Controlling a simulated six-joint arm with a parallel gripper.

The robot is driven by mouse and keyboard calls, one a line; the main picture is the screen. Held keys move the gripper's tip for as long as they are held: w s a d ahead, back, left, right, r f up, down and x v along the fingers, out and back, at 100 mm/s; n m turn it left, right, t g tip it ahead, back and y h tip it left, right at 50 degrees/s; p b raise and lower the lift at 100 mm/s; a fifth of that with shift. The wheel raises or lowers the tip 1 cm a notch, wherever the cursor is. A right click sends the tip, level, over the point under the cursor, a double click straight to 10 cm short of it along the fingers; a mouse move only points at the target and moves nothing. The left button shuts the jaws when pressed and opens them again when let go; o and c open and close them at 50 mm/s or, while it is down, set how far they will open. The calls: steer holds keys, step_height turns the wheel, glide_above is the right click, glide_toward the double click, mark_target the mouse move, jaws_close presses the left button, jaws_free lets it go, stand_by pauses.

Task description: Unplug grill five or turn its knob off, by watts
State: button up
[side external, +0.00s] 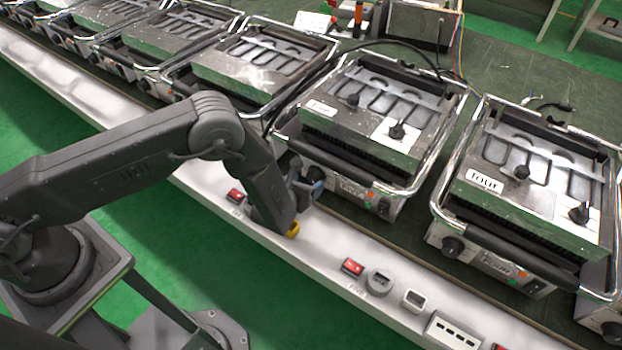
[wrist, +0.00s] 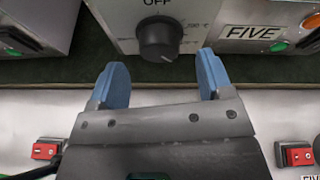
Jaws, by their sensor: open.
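Grill five (side external: 345,150) stands in the middle of the row in the side view, with a metal cover and a black front bar. In the wrist view its black round knob (wrist: 159,40) sits on the front panel under the word OFF, beside a FIVE label (wrist: 253,32). The knob's exact setting is hard to read. My gripper (wrist: 160,75) is open, its two blue fingers apart and empty, just short of the knob, with the knob between their lines. In the side view my gripper (side external: 308,184) is at the grill's front left, and my arm partly hides the knob.
Another grill (side external: 530,190) labelled FOUR stands to the right. More grills (side external: 255,65) stand left.

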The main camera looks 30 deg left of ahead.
mark_target(312, 178)
steer(key=shift+x, duration=1.75)
steer(key=shift+c, duration=0.3)
steer(key=c, duration=0.8)
steer(key=shift+a+n+h, duration=0.15)
steer(key=shift+n+h, duration=1.05)
steer(key=shift+n, duration=0.4)
steer(key=shift+c, duration=0.2)
steer(key=o, duration=0.9)
